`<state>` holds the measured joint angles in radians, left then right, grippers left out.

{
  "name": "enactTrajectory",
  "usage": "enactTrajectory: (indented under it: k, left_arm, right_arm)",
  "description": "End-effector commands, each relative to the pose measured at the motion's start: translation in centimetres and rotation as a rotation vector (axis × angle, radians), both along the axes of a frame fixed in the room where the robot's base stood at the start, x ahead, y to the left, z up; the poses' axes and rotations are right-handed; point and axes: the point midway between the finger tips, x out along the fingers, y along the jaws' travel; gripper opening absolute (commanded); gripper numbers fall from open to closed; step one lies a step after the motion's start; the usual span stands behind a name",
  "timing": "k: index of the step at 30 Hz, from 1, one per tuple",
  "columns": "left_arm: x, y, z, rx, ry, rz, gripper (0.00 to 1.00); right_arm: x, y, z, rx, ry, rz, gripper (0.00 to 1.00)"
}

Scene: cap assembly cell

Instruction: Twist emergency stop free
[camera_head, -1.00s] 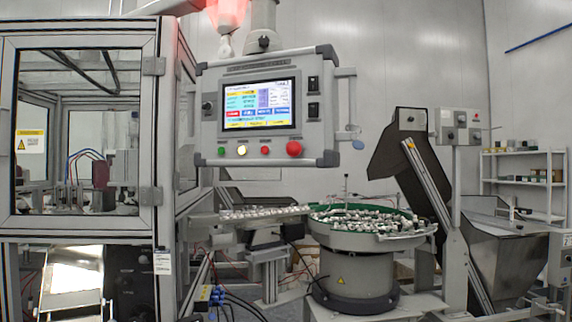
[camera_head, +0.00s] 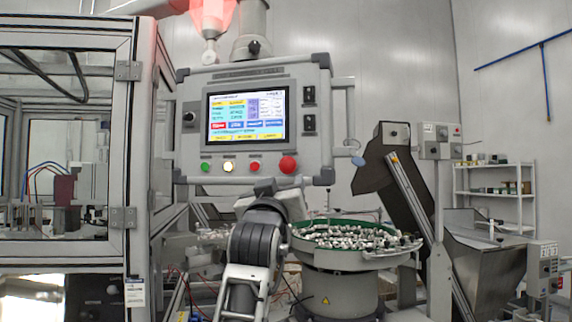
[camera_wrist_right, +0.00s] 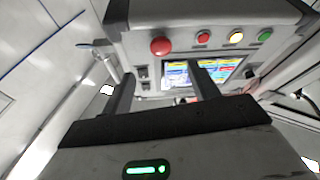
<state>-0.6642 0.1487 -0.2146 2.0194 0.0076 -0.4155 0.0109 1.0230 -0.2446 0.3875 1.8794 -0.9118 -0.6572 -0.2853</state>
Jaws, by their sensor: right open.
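The emergency stop (camera_head: 288,165) is a red mushroom button at the lower right of the grey control panel (camera_head: 312,152). In the right wrist view the emergency stop (camera_wrist_right: 160,46) shows near the top, and the panel appears upside down. My right gripper (camera_head: 265,187) is just below the panel's lower edge, below and slightly left of the button. In the right wrist view my right gripper (camera_wrist_right: 163,84) has its two dark fingers apart, with nothing between them. The fingers are not touching the button. My left gripper is not in view.
Green, yellow-white and small red buttons sit in a row left of the emergency stop, under a lit screen (camera_head: 245,115). A bowl feeder (camera_head: 335,262) full of metal parts stands below. A framed glass enclosure (camera_head: 120,150) is at left. A handle (camera_head: 343,125) projects from the panel's right side.

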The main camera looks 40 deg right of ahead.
Motion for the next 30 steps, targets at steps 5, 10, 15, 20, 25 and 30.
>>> enactTrajectory:
  k: [5,10,15,20,25,30]
  left_arm:
    - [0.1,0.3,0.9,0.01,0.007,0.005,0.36]
    - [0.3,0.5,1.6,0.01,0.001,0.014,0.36]
    - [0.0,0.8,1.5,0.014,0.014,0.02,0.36]
    - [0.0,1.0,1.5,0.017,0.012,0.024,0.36]
    - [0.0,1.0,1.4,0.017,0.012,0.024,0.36]
    - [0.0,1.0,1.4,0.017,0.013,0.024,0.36]
  right_arm:
    - [2.4,-3.0,2.0,-0.001,0.001,-0.001,0.6]
    - [4.3,-5.3,3.2,-0.001,-0.001,0.0,0.6]
    - [5.5,-6.8,3.7,-0.001,0.0,0.001,0.6]
    - [5.9,-7.3,3.9,-0.001,-0.002,0.002,0.6]
    - [6.0,-7.4,3.8,-0.001,-0.002,0.002,0.6]
    - [6.0,-7.3,3.8,-0.001,-0.001,0.002,0.38]
